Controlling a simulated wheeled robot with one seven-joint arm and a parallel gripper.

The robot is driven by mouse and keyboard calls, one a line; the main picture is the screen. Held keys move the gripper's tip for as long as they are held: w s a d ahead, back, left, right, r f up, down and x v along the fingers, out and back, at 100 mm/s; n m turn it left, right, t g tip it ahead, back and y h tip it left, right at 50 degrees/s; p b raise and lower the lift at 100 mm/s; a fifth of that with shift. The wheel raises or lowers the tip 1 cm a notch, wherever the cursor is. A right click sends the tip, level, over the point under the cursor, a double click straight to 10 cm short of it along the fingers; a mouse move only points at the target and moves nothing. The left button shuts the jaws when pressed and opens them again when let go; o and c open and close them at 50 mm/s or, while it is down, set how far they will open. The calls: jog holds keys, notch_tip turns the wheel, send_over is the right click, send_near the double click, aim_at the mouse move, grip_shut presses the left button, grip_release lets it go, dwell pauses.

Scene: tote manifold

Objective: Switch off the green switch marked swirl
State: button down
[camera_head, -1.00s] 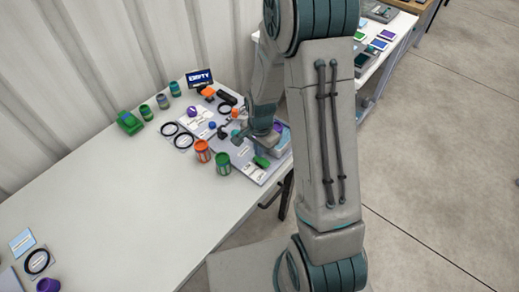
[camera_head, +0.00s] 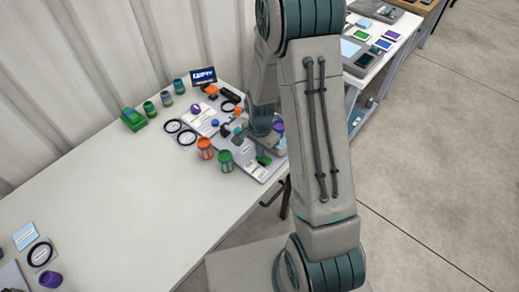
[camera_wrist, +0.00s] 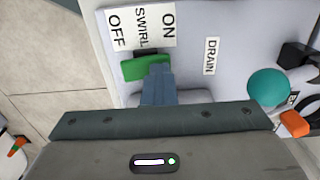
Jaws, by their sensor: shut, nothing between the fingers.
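The green switch (camera_wrist: 140,68) shows in the wrist view, just below a white label (camera_wrist: 141,28) that reads OFF, SWIRL and ON from left to right. In the head view, the green switch (camera_head: 264,160) is at the near right part of the grey panel. My gripper (camera_wrist: 158,72) is shut and empty. Its fingertips are at the right part of the switch, on the ON side, and cover some of it. I cannot tell whether they touch it. Which way the switch is tipped is unclear.
A DRAIN label (camera_wrist: 211,56) and a teal knob (camera_wrist: 268,87) are to the right in the wrist view. An orange jar (camera_head: 205,149) and a green jar (camera_head: 225,161) stand at the panel's left edge. The table's left middle (camera_head: 100,185) is clear.

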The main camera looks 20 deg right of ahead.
aim_at(265, 157)
jog(key=shift+d, duration=0.2)
jog(key=shift+s+d+r, duration=0.2)
jog(key=shift+s+d, duration=0.2)
jog(key=shift+s, duration=0.25)
notch_tip(265, 157, up, 5)
jog(key=p, duration=0.3)
jog(key=shift+w+f, duration=0.1)
jog(key=shift+f, duration=0.1)
jog(key=shift+r+b, duration=0.3)
jog(key=shift+b, duration=0.1)
notch_tip(265, 157, up, 9)
jog(key=b, duration=0.1)
jog(key=shift+f+b, duration=0.2)
jog(key=shift+b, duration=0.1)
